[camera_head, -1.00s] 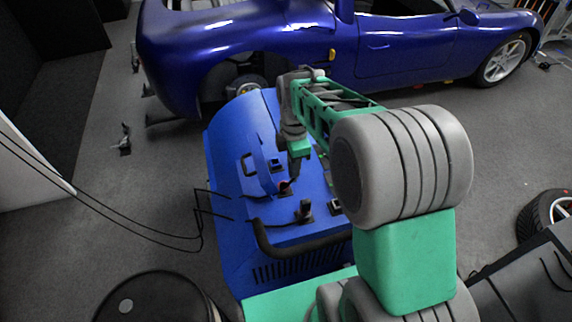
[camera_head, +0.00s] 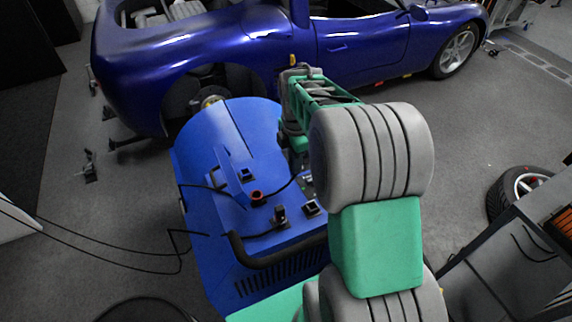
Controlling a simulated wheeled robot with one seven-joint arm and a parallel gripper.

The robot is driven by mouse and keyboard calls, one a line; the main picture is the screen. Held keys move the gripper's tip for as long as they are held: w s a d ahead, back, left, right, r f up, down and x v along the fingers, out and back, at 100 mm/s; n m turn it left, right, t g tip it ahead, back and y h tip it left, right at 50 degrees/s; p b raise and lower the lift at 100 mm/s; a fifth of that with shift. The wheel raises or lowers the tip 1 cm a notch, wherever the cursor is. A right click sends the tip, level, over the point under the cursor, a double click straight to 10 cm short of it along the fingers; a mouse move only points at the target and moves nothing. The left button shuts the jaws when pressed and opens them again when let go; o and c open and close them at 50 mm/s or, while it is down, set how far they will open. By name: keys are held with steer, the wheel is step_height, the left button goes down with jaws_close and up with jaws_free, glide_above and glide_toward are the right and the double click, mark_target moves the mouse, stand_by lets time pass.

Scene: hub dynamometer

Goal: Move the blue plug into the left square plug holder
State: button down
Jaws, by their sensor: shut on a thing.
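The blue dynamometer (camera_head: 207,158) carries two dark square plug holders. The left square plug holder (camera_head: 247,174) is at the upper left of its panel and looks empty. My gripper (camera_head: 303,178) is over the right side of the panel, to the right of that holder, mostly hidden behind my arm. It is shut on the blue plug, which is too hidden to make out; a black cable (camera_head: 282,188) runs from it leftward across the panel.
A red-ringed round socket (camera_head: 257,197) sits below the left holder. A black plug (camera_head: 280,214) stands upright near the right square holder (camera_head: 312,207). A black handle bar (camera_head: 270,258) edges the panel's front. A blue car (camera_head: 230,60) stands behind.

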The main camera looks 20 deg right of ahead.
steer(key=shift+d, duration=0.45)
steer(key=shift+s+d, duration=0.1)
steer(key=shift+s, duration=0.2)
steer(key=s, duration=0.9)
steer(key=shift+s+f, duration=0.15)
steer(key=shift+f, duration=0.3)
steer(key=shift+f, duration=0.15)
steer(key=shift+f+b, duration=0.75)
steer(key=shift+f, duration=0.55)
steer(key=c, duration=1.3)
jaws_free()
steer(key=shift+o, duration=0.2)
